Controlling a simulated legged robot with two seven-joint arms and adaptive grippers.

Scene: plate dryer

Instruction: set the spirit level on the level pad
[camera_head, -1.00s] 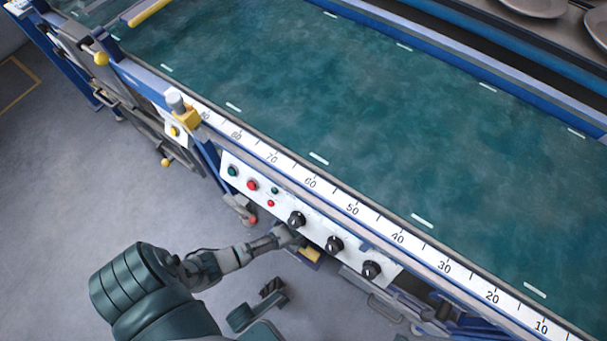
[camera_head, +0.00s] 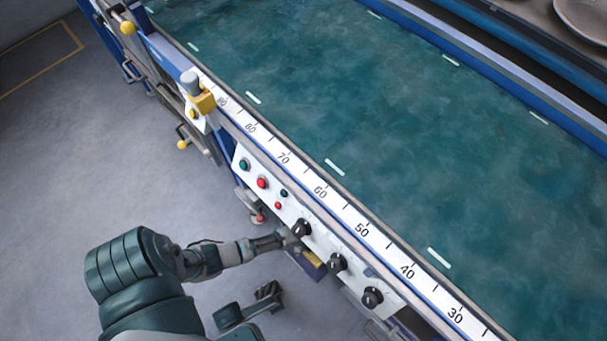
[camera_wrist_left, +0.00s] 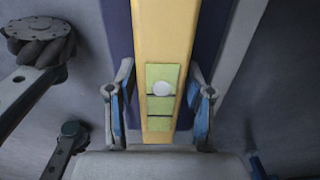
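A yellow bar with green patches and a pale round spot, apparently the spirit level (camera_wrist_left: 165,40), runs down the middle of the left wrist view over a dark blue surface. In the head view a yellow piece (camera_head: 313,259) shows below the control panel, partly hidden. My left gripper (camera_wrist_left: 160,80) is open, with one blue-padded finger on each side of the bar and visible gaps to it. It also shows in the head view (camera_head: 289,239), near the black knobs. I cannot make out the level pad. My right gripper is not in view.
A panel with buttons and black knobs (camera_head: 337,263) is on the machine's front, below a numbered ruler (camera_head: 362,230). The wide green bed (camera_head: 330,90) lies behind. Grey floor (camera_head: 60,190) is open at the left. Plates (camera_head: 583,18) sit at the top right.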

